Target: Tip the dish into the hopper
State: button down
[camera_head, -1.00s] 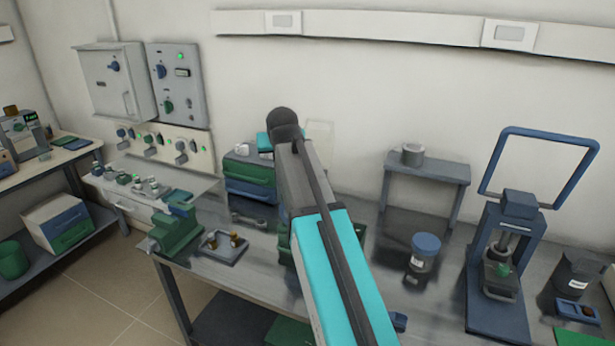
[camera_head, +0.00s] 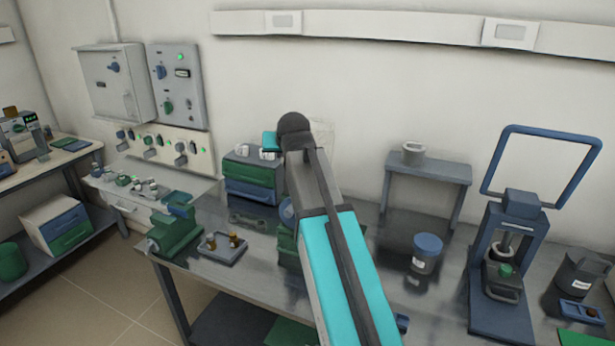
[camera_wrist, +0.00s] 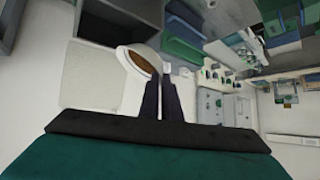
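A white round dish (camera_wrist: 134,63) with brown contents shows at the fingertips in the wrist view. My gripper (camera_wrist: 160,80) has its two dark fingers close together at the dish's near rim, and appears shut on it. The dish's mouth shows as a slanted oval. How far it is tilted I cannot tell. In the head view my arm hides the gripper fingers and the dish. I cannot pick out the hopper with certainty in either view.
A blue-lidded jar (camera_head: 425,253) and a blue press (camera_head: 504,265) stand to the right. A green vise (camera_head: 175,232) and a small tray (camera_head: 222,249) lie left. Drawers (camera_head: 252,178) stand behind them.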

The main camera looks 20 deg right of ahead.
jog(key=shift+r, duration=0.1)
jog(key=shift+s+d+t+b, duration=0.15)
jog(key=shift+s+t+b, duration=0.2)
jog(key=shift+b, duration=0.25)
jog(key=shift+d+r+m+t+y+b, duration=0.1)
jog(key=shift+r+m+t+y+b, duration=0.25)
jog(key=shift+t, duration=0.1)
jog(key=shift+s+f+b, duration=0.1)
jog(key=shift+s+b, duration=0.05)
jog(key=shift+b, duration=0.2)
jog(key=shift+s+d+r+m+t+y+b, duration=0.3)
jog(key=shift+t+b, duration=0.35)
jog(key=shift+b, duration=0.4)
jog(key=shift+s+d+r+m+t+y+b, duration=0.15)
jog(key=shift+s+m+t+b, duration=0.15)
jog(key=shift+t+b, duration=0.55)
dwell(0.4)
jog(key=shift+s+d+r+m+t+b, duration=0.1)
jog(key=shift+s+d+m+t+b, duration=0.3)
jog(key=shift+b, duration=1.5)
jog(key=shift+s+d+m+t+b, duration=0.1)
jog(key=shift+s+m+t+b, duration=0.35)
jog(key=shift+b, duration=1.4)
jog(key=shift+s+d+t+b, duration=0.25)
jog(key=shift+t+b, duration=0.4)
jog(key=shift+b, duration=0.75)
